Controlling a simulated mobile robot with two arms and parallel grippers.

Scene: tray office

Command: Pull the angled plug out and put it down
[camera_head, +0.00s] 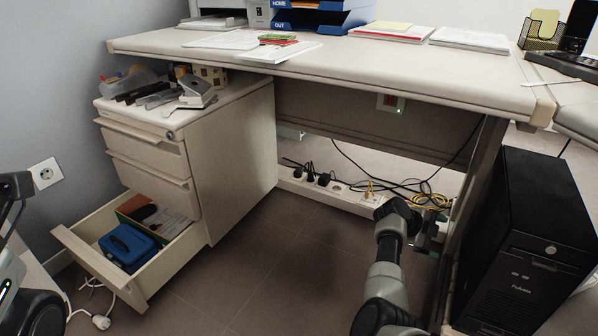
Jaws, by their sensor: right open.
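Several dark plugs (310,174) sit in a pale power strip (341,195) low along the back, under the desk. I cannot tell at this size which is the angled one. A white plug (101,322) on a white cable lies on the floor at the lower left, beside the open drawer. My right gripper (432,238) is open beside the desk's right leg, to the right of the power strip. It is small and dark in the picture, and I see nothing held in it. My left arm shows at the left edge, but its gripper does not show.
The desk (330,62) overhangs the space. A drawer unit (231,147) stands left, its bottom drawer (159,277) open. A black computer tower (525,245) stands right. Black and yellow cables (413,188) tangle near the right leg. The middle floor (290,270) is clear.

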